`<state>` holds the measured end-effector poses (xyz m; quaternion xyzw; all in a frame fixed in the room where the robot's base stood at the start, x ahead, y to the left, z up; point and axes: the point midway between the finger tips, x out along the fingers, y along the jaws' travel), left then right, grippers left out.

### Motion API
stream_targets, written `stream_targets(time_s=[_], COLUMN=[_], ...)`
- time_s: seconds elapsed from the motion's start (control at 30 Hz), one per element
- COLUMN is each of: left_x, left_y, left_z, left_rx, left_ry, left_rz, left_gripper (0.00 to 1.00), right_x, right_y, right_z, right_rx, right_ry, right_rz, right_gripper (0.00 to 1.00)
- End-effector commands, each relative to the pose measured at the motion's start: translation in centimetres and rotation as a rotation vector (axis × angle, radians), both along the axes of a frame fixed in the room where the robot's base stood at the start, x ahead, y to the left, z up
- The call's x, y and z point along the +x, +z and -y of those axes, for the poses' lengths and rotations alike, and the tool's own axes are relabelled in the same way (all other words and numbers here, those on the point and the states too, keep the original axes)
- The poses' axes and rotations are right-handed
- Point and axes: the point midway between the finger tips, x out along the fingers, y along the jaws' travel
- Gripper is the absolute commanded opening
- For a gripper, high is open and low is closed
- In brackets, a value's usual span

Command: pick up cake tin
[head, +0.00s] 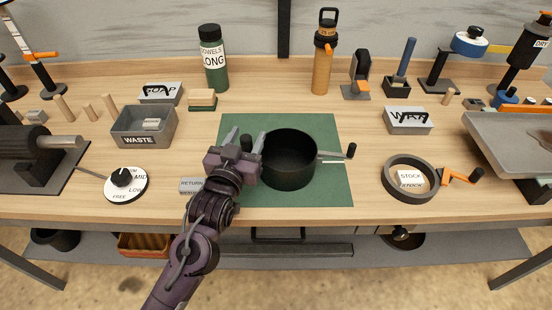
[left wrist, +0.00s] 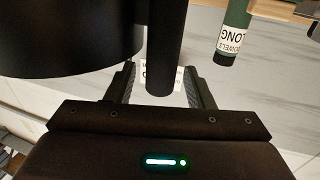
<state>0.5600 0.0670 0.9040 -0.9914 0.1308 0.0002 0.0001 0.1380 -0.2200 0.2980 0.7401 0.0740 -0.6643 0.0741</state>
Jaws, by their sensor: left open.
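The cake tin is a round black pan (head: 290,172) standing on a green mat (head: 330,190) in the middle of the bench. A short arm with a dark knob sticks out at its right. In the head view my left gripper (head: 246,142) is at the tin's left side, fingers open and pointing away from me. In the left wrist view the dark tin (left wrist: 65,40) fills the upper left, and a dark cylindrical handle (left wrist: 165,45) reaches between the open fingers. I cannot tell whether the fingers touch it. My right gripper is not in view.
A grey waste bin (head: 140,128), a dial (head: 126,185) and a return label (head: 191,186) lie left. A dark ring with an orange crank (head: 393,188) is right. A green bottle (head: 213,62) and an orange bottle (head: 321,70) stand behind.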

Motion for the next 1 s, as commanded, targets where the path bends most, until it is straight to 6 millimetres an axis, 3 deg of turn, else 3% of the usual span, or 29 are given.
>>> stream_targets(time_s=[0.07,0.43,1.0], left_x=[0.0,-0.1,0.0], left_y=[0.0,0.0,0.7], left_z=[0.0,0.0,0.0], left_rx=[0.0,0.0,-0.003], left_ry=[0.0,0.0,0.0], left_rz=[0.0,0.0,0.005], left_gripper=[0.48,0.01,0.0], right_x=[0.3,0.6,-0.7], right_y=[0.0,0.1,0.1], right_z=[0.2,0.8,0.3], right_rx=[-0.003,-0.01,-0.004], right_ry=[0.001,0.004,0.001], right_rz=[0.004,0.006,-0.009], right_gripper=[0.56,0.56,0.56])
